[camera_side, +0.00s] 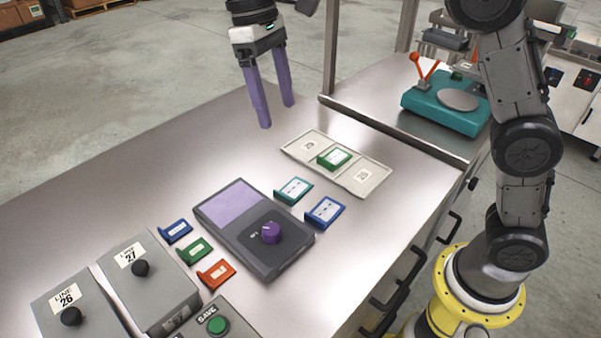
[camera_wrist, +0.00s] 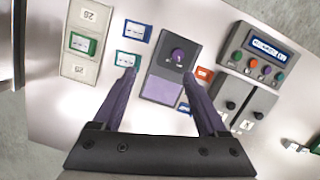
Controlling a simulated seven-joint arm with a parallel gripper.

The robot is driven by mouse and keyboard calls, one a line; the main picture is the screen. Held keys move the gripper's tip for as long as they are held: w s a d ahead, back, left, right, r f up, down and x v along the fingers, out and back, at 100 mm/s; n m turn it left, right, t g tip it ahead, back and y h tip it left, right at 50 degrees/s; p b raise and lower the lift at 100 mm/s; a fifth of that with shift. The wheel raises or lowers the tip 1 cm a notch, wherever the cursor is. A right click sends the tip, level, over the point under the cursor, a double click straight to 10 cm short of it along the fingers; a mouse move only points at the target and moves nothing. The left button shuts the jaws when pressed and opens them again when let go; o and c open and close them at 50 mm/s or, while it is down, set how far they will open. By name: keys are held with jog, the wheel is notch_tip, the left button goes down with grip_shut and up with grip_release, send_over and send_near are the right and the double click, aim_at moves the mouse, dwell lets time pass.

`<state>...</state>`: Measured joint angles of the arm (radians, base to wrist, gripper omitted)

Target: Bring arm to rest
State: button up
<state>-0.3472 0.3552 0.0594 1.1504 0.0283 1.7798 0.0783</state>
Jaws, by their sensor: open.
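My gripper (camera_side: 277,114) has two purple fingers. It is open and empty, held above the far part of the metal table (camera_side: 120,185), left of the beige tray. In the wrist view the fingers (camera_wrist: 160,80) are spread apart with nothing between them. The beige tray (camera_side: 376,178) is marked 29 and 28, and a green tag (camera_side: 334,158) lies in its middle. A teal tag (camera_side: 293,190) and a blue tag (camera_side: 325,212) lie on the table between the tray and a dark device (camera_side: 290,262) with a purple knob (camera_side: 271,232).
Small blue (camera_side: 175,231), green (camera_side: 194,250) and red (camera_side: 216,274) tags lie left of the device. Boxes marked 26 (camera_side: 70,300) and 27 (camera_side: 140,262) and a green SAVE button (camera_side: 217,325) stand at the front. A teal scale (camera_side: 440,110) sits on the adjoining surface. The table's far left is clear.

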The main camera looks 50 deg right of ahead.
jog(key=s+d+r+m+t, duration=0.2)
jog(key=s+d+r+t, duration=0.2)
jog(key=s+d, duration=0.85)
jog(key=s+d+f+m+t, duration=0.1)
jog(key=s+f+t, duration=0.3)
jog(key=s+f, duration=0.5)
notch_tip(320, 180, down, 2)
jog(key=shift+s+d+f, duration=0.25)
jog(key=shift+s+d, duration=0.05)
jog(key=shift+d, duration=0.2)
